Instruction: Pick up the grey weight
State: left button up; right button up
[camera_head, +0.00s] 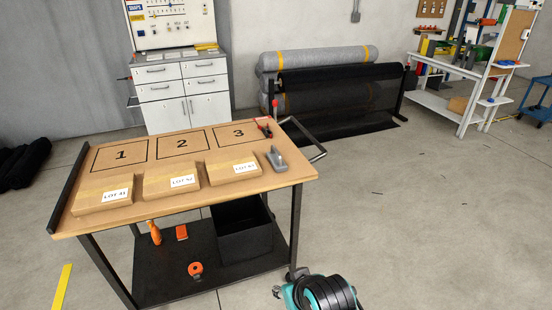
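The grey weight (276,159) sits on the wooden top of a cart (135,212), near its right edge. It is a small grey block with a raised part, just right of the box marked LOT #3.
Boxes LOT #1 (103,196), LOT #2 (171,180) and LOT #3 (233,168) line the cart's front. Red clamps (264,127) and a handle (308,138) are at its right. Floor further right is clear.

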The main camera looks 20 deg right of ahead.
aim_at(274, 157)
jog(key=i+l+z, duration=0.4)
jog(key=i+l, duration=0.6)
